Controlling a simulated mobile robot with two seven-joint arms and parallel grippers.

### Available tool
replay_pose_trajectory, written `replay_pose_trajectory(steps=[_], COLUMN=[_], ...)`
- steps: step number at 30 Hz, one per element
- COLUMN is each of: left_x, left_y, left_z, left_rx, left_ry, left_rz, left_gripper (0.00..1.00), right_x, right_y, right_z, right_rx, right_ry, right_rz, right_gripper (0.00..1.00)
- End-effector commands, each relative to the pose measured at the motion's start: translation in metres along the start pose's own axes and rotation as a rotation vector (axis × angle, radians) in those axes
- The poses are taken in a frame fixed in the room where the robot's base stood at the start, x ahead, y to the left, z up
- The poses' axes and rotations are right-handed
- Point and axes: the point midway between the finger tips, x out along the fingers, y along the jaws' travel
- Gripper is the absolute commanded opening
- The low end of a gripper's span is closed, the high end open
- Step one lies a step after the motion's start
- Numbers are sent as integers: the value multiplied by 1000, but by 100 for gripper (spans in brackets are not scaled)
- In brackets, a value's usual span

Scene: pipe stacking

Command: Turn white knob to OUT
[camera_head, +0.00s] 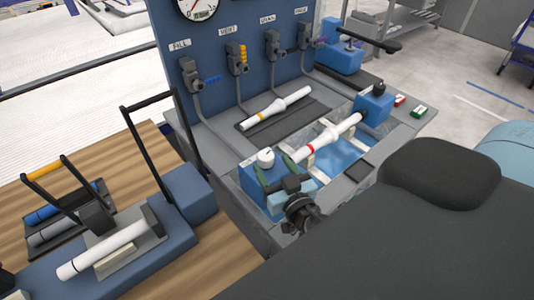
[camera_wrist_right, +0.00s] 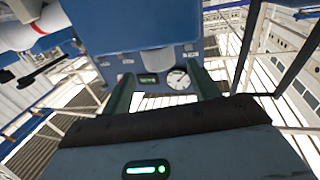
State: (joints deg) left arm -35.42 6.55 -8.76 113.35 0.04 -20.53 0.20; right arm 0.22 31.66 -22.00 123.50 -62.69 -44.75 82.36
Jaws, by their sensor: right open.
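The white knob (camera_head: 266,158) sits on top of a blue block (camera_head: 248,178) at the near left end of the pipe fixture. A small dark mark shows on the knob, but I cannot read its setting or the OUT label. My right gripper (camera_head: 275,168) is open, with its green fingers at the near side of the knob. My left gripper is not in view.
A white pipe with a red band (camera_head: 325,138) lies in the fixture beside the knob. Another white pipe (camera_head: 277,108) lies on a dark mat behind. A blue panel (camera_head: 255,45) with valves stands at the back. A wooden bench (camera_head: 230,268) with a clamped pipe is at left.

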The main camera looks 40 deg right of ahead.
Motion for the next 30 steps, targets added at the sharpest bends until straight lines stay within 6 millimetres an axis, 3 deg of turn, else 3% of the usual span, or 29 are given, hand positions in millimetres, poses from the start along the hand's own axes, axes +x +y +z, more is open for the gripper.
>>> replay_pose_trajectory(steps=[3,9,22,30], left_x=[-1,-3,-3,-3], left_y=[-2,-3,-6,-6], left_z=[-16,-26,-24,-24], left_rx=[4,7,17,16], left_ry=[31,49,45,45], left_rz=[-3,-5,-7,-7], left_gripper=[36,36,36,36], right_x=[20,42,49,49], right_y=[0,0,0,0], right_z=[-5,-3,0,0], right_rx=[0,1,1,1], right_ry=[9,4,0,0], right_rz=[-1,-1,-1,-1], right_gripper=[60,60,60,25])
